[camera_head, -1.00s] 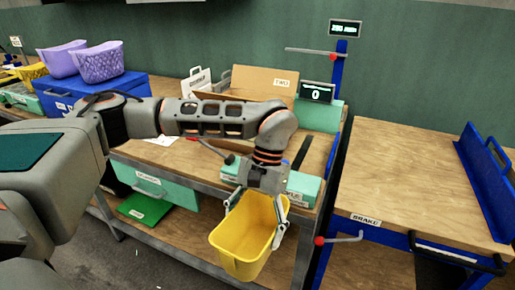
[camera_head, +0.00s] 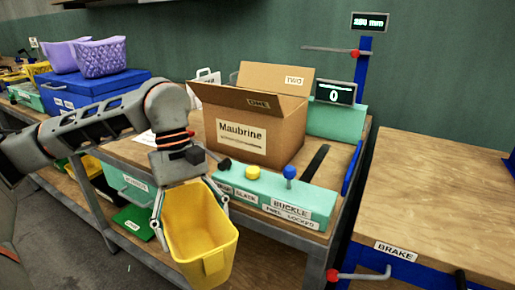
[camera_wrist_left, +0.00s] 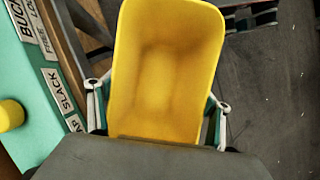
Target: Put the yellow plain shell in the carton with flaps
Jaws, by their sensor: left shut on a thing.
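The yellow plain shell (camera_head: 200,238) is an open bin, held by my left gripper (camera_head: 189,222) in front of the bench's front edge. The gripper's fingers press on either side of the shell. It hangs with its open top tilted toward the head camera. In the left wrist view the shell (camera_wrist_left: 165,70) fills the middle, and its inside looks empty. The carton with flaps (camera_head: 245,137), brown and marked Maubrine, stands on the bench behind and to the right of the shell. Its flaps are raised and spread. My right gripper is not in view.
A green control box (camera_head: 265,193) with knobs and a yellow button stands between the shell and carton. A gauge post (camera_head: 362,70) rises behind it on the right. Purple baskets (camera_head: 100,56) sit on a blue box (camera_head: 75,92) at left. The right table (camera_head: 440,190) is bare.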

